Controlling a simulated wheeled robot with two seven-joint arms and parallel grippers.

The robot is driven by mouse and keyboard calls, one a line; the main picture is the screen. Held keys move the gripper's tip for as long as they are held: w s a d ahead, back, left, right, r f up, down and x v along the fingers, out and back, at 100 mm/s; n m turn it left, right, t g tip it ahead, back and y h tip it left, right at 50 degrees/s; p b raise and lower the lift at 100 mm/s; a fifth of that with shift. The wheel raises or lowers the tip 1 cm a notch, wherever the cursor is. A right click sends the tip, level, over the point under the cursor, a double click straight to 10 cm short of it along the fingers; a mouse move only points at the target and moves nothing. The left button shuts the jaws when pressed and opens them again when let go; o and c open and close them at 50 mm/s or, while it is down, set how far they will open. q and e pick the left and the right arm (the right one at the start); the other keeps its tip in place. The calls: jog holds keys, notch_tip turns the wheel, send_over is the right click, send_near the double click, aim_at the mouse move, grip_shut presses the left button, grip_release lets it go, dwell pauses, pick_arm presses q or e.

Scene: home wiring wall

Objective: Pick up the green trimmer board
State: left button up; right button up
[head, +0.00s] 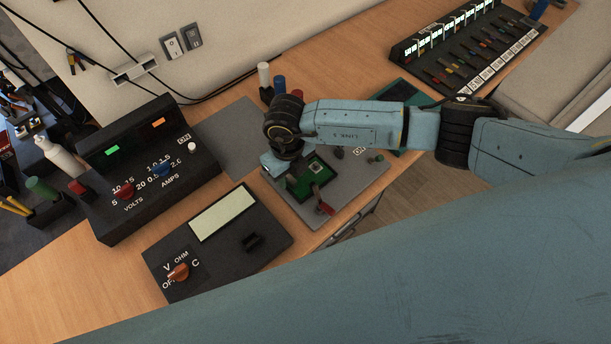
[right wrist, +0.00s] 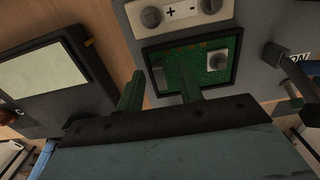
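The green trimmer board (head: 318,174) lies in a dark frame on a grey plate (head: 352,188) near the table's edge. In the right wrist view the board (right wrist: 192,64) shows a square grey part and a slim grey block. My right gripper (head: 291,181) is just above the board's left side, partly hiding it. In the right wrist view its two green fingers (right wrist: 163,82) stand apart with nothing between them. The right finger overlaps the board's lower edge; the left finger is left of the board. Contact cannot be told. My left gripper is not in view.
A multimeter (head: 218,243) and a power supply (head: 151,167) stand left of the plate. A plus-minus terminal block (right wrist: 178,13) is close above the board. A red-tipped lever (head: 325,208) is close by. White, blue and red cylinders (head: 264,76) stand behind.

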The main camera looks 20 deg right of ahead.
jog(key=shift+f, duration=0.35)
jog(key=shift+c, duration=0.5)
grip_shut()
